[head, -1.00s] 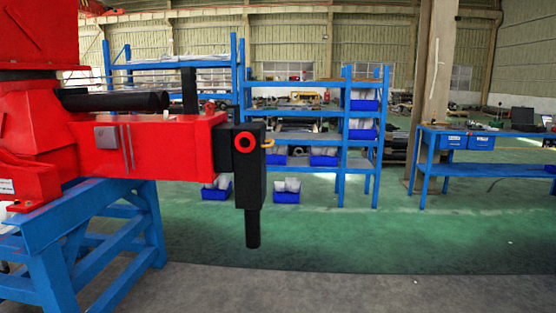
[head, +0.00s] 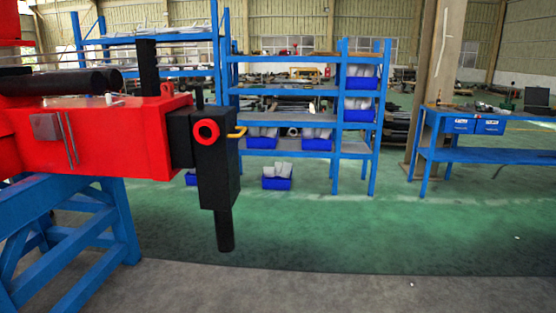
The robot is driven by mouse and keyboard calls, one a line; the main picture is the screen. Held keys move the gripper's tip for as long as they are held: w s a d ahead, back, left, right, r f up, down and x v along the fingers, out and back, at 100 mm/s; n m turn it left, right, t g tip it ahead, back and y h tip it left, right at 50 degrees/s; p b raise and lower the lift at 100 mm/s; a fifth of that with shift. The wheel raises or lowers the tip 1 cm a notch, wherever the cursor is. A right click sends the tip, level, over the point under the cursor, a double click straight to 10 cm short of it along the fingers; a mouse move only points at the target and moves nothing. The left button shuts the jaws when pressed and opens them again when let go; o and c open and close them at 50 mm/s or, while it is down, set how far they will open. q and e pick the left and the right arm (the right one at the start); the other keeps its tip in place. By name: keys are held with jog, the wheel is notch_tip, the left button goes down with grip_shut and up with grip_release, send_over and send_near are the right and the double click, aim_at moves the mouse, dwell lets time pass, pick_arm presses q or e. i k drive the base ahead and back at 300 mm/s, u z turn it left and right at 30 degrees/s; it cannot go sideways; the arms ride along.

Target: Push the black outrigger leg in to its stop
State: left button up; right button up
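The black outrigger leg (head: 219,165) hangs upright at the right end of the red crane beam (head: 100,138) in the head view. It has a red ring (head: 206,131) on its face, a yellow handle (head: 237,132) on its right side and a thinner black foot (head: 225,231) below. A short black section shows between the leg and the red beam end. Neither of my grippers is in view.
A blue stand (head: 75,225) carries the red crane at the left. Blue shelves (head: 282,90) with blue bins stand behind the leg. A blue workbench (head: 480,150) is at the right. The green floor (head: 340,235) right of the leg is clear.

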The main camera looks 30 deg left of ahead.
aim_at(202, 137)
jog(key=z, duration=1.9)
jog(key=i, duration=0.2)
jog(key=u, duration=3)
jog(key=i, duration=0.6)
jog(key=z, duration=0.45)
jog(key=i, duration=1.65)
jog(key=u, duration=0.6)
